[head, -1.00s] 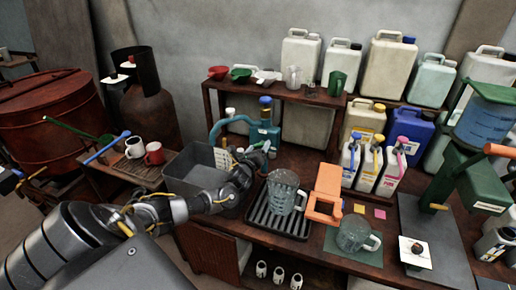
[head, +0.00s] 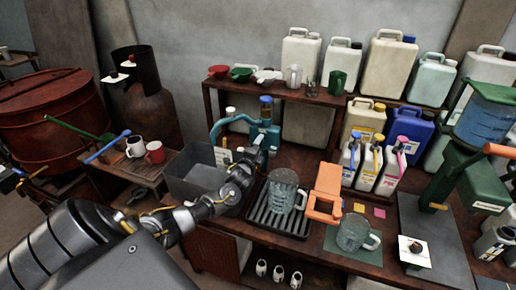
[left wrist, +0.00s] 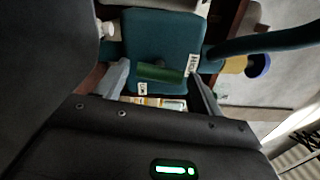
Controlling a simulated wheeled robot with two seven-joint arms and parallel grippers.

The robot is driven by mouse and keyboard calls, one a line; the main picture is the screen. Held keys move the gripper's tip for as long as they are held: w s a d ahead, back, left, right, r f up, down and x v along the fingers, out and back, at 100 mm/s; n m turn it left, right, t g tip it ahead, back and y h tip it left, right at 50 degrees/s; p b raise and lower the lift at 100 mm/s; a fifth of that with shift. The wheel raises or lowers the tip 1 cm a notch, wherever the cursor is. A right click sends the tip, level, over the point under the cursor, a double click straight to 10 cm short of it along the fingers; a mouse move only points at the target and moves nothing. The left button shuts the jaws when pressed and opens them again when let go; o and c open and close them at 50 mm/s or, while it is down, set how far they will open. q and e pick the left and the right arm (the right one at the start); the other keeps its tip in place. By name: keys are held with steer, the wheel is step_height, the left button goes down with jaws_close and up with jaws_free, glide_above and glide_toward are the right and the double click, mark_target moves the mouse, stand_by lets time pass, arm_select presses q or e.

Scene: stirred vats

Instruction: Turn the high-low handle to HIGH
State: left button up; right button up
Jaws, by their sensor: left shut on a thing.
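The teal dispenser body (head: 264,134) stands at the back of the bench, with a curved pipe and a blue cap. In the left wrist view its teal face (left wrist: 160,30) carries the green high-low handle (left wrist: 160,72). A HIGH label (left wrist: 192,64) is at the handle's right end and a LOW label (left wrist: 143,88) is below its left part. My left gripper (head: 254,152) is at the dispenser's front; in the left wrist view its fingers (left wrist: 160,82) are at the two ends of the handle, shut on it. The handle is hidden in the head view. My right gripper is not in view.
An orange block (head: 325,192) and another glass mug (head: 354,235) are further right. A low shelf (head: 283,91) is behind.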

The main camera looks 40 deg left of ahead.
arm_select(q)
steer(key=shift+n, duration=0.7)
steer(key=o, duration=1)
steer(key=shift+c, duration=0.2)
steer(key=b+v, duration=0.1)
steer(key=v, duration=1)
steer(key=shift+w, duration=0.1)
